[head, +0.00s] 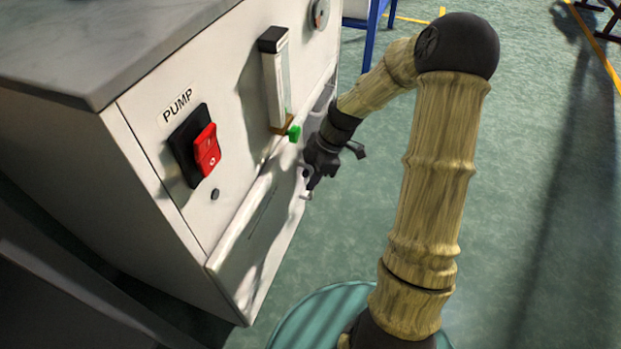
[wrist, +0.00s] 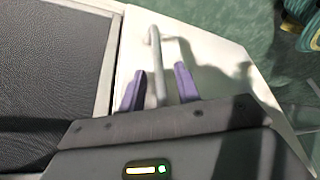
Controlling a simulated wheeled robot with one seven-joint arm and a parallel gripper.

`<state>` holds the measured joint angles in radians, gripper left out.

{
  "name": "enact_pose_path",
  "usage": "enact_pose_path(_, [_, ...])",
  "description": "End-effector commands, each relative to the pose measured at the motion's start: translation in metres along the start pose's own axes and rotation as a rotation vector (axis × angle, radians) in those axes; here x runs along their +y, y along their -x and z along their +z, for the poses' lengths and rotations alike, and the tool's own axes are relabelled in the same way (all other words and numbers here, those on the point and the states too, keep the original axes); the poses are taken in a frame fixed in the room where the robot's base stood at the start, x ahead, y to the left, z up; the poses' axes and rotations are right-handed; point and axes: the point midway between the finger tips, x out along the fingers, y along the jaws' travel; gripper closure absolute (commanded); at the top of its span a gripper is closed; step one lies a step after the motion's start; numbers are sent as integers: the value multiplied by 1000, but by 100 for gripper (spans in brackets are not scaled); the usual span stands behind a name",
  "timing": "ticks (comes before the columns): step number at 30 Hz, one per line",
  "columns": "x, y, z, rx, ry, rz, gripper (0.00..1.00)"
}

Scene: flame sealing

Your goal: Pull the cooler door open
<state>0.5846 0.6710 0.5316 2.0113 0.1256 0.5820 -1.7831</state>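The cooler is a white cabinet (head: 160,215) with a grey top. A pale lower front panel (head: 262,215), apparently the cooler door, stands flush or nearly so with the front. A thin light bar handle (wrist: 153,62) rises from a white surface in the wrist view; its end shows by my fingers in the head view (head: 306,195). My gripper (head: 313,182) is at the right part of the cabinet front. In the wrist view its two purple fingers (wrist: 160,72) are apart, with the handle between them, nearer the left finger. Contact is not clear.
A red PUMP switch (head: 206,150), a flow tube (head: 278,85) with a green knob (head: 294,133) and a round gauge (head: 320,14) sit on the cabinet front. Green floor (head: 540,200) is open on the right. A dark mesh panel (wrist: 50,70) fills the wrist view's left.

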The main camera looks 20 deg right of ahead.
Motion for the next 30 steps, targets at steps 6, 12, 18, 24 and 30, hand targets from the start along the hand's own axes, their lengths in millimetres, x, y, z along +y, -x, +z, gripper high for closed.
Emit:
enact_pose_path(6, [0, 0, 0, 0, -1, 0, 70])
enact_pose_path(12, [0, 0, 0, 0, -1, 0, 100])
enact_pose_path(18, [0, 0, 0, 0, 0, 0, 100])
enact_pose_path(24, [0, 1, -1, 0, -3, 1, 100])
enact_pose_path(30, [2, 1, -1, 1, -14, 5, 100])
